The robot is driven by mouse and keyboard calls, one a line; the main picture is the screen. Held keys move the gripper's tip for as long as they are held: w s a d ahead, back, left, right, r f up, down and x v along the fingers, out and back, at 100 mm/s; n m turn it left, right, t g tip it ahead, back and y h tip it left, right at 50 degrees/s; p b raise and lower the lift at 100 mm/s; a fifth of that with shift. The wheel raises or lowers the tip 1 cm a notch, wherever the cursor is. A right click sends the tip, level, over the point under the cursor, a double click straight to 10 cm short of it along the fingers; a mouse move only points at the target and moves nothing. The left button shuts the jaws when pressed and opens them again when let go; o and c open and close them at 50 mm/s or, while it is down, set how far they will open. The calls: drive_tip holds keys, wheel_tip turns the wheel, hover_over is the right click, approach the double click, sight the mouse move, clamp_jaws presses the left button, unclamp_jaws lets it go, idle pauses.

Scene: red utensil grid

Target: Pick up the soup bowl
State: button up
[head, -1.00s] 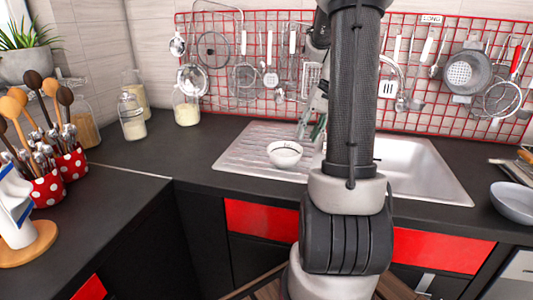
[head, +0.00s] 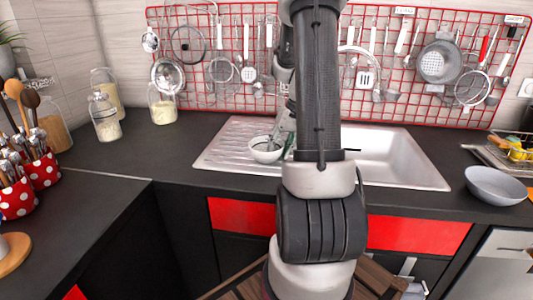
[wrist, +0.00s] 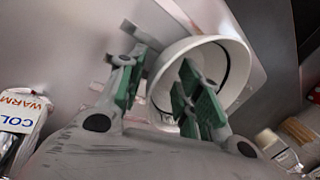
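The soup bowl (head: 265,152), white with a dark line near its rim, stands on the ribbed drainboard left of the sink basin in the head view. It also shows in the wrist view (wrist: 239,62), with its opening facing the fingers. My gripper (head: 284,141) is at the bowl's right side, partly hidden by my arm. In the wrist view my gripper (wrist: 162,88) has its green-padded fingers apart. One finger is outside the bowl's rim and the other overlaps its opening, with the wall between them. Contact with the wall cannot be made out.
The steel sink (head: 400,165) lies right of the bowl. A grey bowl (head: 496,183) stands on the counter at the far right. Glass jars (head: 105,118) stand at the back left. Utensils hang on the red grid (head: 300,105) behind. The counter left of the drainboard is clear.

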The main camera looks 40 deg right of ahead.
clamp_jaws()
